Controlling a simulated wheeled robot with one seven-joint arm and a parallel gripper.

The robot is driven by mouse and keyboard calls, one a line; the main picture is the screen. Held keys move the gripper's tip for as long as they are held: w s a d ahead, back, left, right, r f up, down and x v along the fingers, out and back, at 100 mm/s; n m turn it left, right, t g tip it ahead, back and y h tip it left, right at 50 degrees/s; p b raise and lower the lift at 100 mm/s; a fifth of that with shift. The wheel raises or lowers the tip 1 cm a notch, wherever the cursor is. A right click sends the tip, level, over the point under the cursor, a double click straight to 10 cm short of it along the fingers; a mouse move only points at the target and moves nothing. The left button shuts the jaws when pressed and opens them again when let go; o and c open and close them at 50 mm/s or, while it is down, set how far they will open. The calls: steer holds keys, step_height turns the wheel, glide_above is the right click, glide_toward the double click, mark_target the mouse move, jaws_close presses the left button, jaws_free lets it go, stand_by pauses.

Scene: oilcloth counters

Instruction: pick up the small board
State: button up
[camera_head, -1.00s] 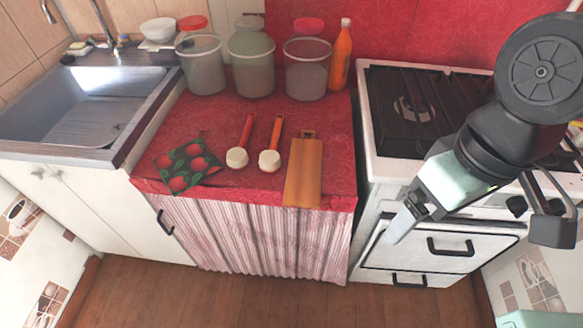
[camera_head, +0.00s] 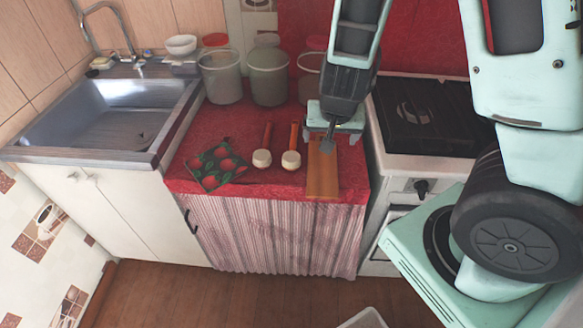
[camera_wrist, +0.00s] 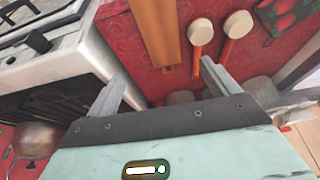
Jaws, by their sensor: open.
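The small board (camera_head: 323,178) is a flat wooden board lying lengthwise on the red counter, its near end at the front edge. My gripper (camera_head: 332,140) is open and empty over the board's far end, hiding that part in the head view. In the wrist view the board (camera_wrist: 156,30) runs down from the top edge, its narrow handle end lying between the two spread fingers of my gripper (camera_wrist: 163,88). The fingers appear above it; I see no contact.
Two white-headed utensils with red-orange handles (camera_head: 261,157) (camera_head: 291,160) lie left of the board. A strawberry-print cloth (camera_head: 215,167) lies further left. Several lidded jars (camera_head: 268,78) stand behind. The sink (camera_head: 115,110) is left, the stove (camera_head: 425,115) right.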

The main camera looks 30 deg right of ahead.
steer(key=b, duration=0.5)
glide_toward(323, 165)
steer(key=shift+x, duration=3.85)
steer(key=c, duration=0.7)
